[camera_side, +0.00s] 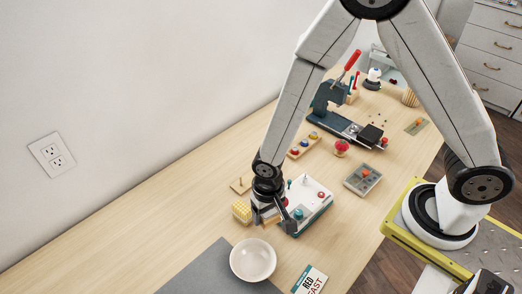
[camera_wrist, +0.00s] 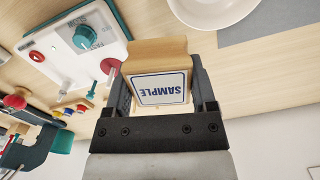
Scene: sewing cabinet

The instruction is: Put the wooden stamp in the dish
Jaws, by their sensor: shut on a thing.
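The wooden stamp (camera_wrist: 158,68) is a light wood block with a white face lettered "SAMPLE" in blue. My gripper (camera_wrist: 160,95) is shut on it, one finger on each side in the wrist view. In the side view my gripper (camera_side: 268,215) is low over the table, and only a bit of the stamp shows between the fingers. The dish (camera_side: 253,260) is a white round bowl, in front of my gripper at the edge of a grey mat. It also shows at the top of the wrist view (camera_wrist: 205,22), apart from the stamp.
A white box with knobs (camera_side: 318,198) stands close right of my gripper. A yellow block (camera_side: 241,212) is close on its left. A grey mat (camera_side: 200,272) and a printed card (camera_side: 310,281) lie near the dish. The table's left part is clear.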

